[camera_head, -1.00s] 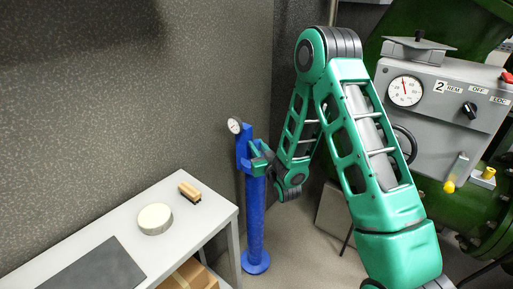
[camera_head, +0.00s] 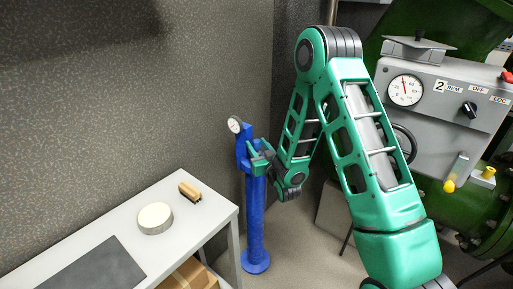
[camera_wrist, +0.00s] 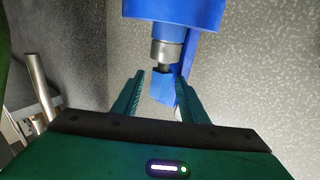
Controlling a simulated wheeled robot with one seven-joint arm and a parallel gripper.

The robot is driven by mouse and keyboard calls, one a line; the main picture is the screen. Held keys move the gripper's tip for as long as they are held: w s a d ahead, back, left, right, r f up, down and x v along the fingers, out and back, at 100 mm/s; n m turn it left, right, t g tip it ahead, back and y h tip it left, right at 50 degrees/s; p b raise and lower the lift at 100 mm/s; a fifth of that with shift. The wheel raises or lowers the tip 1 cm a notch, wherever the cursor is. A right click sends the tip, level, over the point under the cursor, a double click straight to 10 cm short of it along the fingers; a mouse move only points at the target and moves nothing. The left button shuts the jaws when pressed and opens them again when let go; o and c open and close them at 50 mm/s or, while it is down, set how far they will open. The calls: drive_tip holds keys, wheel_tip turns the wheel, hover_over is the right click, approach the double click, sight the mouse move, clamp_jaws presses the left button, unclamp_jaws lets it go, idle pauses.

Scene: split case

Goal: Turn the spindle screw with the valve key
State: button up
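A blue post (camera_head: 255,215) with a round gauge (camera_head: 235,125) at its top stands beside the wall. My gripper (camera_head: 261,148) is at its upper part. In the wrist view, a grey metal cylinder with a dark lower end, which looks like the spindle screw (camera_wrist: 165,52), hangs under a blue block (camera_wrist: 175,10). The two green fingers of my gripper (camera_wrist: 160,76) are apart, one on each side of the dark end, with no clear contact. A blue piece (camera_wrist: 163,90) shows between them. I cannot make out a valve key in either view.
A white table (camera_head: 195,225) at the left holds a round pale disc (camera_head: 154,217), a wooden-backed brush (camera_head: 190,192) and a dark mat (camera_head: 95,270). A cardboard box (camera_head: 190,275) is beneath it. A grey control box (camera_head: 440,95) with a dial stands at the right.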

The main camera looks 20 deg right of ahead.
drive_tip(key=shift+s, duration=0.1)
drive_tip(key=s+d, duration=0.1)
drive_tip(key=s, duration=0.9)
drive_tip(key=shift+s, duration=0.25)
drive_tip(key=shift+c, duration=0.3)
drive_tip(key=shift+c, duration=1.1)
